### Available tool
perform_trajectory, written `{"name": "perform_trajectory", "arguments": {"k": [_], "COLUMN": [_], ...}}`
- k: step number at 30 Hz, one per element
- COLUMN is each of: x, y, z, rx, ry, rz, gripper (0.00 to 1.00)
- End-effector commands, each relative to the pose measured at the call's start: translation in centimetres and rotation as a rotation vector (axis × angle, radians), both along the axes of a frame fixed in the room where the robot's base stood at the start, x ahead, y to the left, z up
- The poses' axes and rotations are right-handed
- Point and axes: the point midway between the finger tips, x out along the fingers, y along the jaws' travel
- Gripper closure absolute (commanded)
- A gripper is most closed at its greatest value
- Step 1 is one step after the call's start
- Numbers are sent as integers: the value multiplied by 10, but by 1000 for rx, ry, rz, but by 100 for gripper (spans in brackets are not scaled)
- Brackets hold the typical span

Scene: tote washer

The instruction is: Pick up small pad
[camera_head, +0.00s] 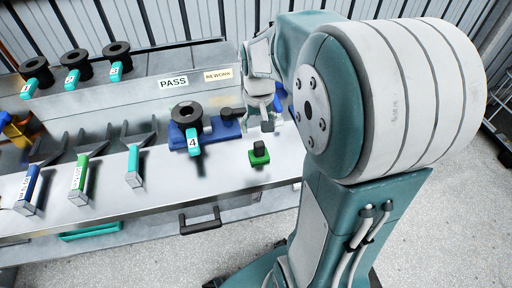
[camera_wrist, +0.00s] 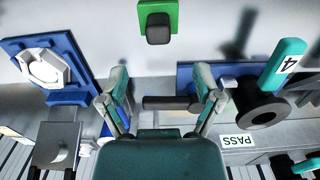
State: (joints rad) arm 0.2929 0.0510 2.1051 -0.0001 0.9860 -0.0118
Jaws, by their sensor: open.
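A small green pad with a black block on top (camera_head: 259,157), which I take to be the small pad, lies on the steel bench near its front edge. In the wrist view the green pad (camera_wrist: 168,8) is at the top centre, beyond my fingertips and cut by the frame edge. My gripper (camera_head: 263,116) is above the bench, behind the pad in the head view. In the wrist view my gripper (camera_wrist: 160,80) has its two fingers spread wide with nothing held between them. A black rod (camera_wrist: 168,103) shows between the fingers, below them.
A number 4 teal-handled tool with a black ring (camera_head: 187,114) rests on a blue block (camera_head: 224,130) left of my gripper. A blue fixture with a white nut-like part (camera_wrist: 42,66) is at the wrist view's left. Several handled scrapers (camera_head: 80,172) lie left. The bench around the pad is clear.

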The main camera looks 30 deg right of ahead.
Motion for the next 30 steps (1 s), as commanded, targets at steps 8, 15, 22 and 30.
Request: {"name": "perform_trajectory", "arguments": {"k": [8, 15, 22, 30], "x": [-1, -5, -5, -4], "y": [1, 1, 0, 0], "z": [-40, -67, -94, -95], "rx": [1, 1, 0, 0], "ry": [2, 5, 1, -1], "rz": [1, 1, 1, 1], "gripper": [17, 17, 17, 31]}}
